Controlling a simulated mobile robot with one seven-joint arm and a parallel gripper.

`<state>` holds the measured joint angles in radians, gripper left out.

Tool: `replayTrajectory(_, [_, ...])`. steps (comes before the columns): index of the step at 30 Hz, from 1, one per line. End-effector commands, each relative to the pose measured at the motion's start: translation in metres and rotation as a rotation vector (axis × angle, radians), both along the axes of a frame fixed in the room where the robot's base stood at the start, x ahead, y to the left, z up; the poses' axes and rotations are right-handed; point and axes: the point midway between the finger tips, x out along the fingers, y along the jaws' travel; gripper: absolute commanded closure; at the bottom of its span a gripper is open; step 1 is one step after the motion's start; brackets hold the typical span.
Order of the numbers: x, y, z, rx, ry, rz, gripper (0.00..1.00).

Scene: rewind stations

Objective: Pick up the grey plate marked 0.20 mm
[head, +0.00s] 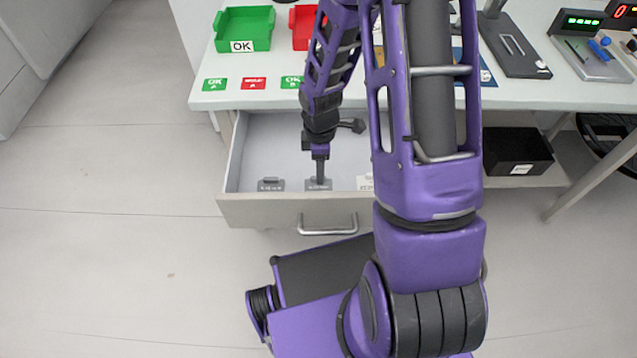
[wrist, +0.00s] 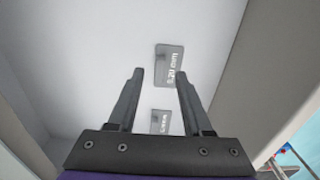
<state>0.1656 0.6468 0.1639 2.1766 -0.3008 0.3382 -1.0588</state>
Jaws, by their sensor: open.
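The grey plate marked 0.20 mm (wrist: 169,65) lies flat on the pale drawer floor in the wrist view, with a small raised grip on it. It shows beyond my fingertips, closer to the right finger.
The open drawer (head: 258,209) has raised walls around the plates. A pale label or plate (head: 365,183) lies at its right, partly behind my arm. The bench top (head: 215,98) above holds a green tray (head: 243,30) and a red tray (head: 303,27). Floor at left is clear.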

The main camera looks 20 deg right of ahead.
Motion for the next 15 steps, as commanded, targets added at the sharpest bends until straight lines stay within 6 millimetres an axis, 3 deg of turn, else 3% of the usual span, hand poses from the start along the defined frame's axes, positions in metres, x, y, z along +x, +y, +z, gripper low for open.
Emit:
replayTrajectory(1, [-0.001, 0.001, -0.012, 0.000, 0.004, 0.001, 0.50])
replayTrajectory(4, [0.000, 0.001, -0.024, 0.001, 0.002, 0.001, 0.50])
replayTrajectory(11, [0.000, 0.000, -0.026, 0.000, 0.000, 0.000, 0.50])
replayTrajectory(15, [0.000, 0.000, -0.026, 0.000, 0.001, 0.000, 0.72])
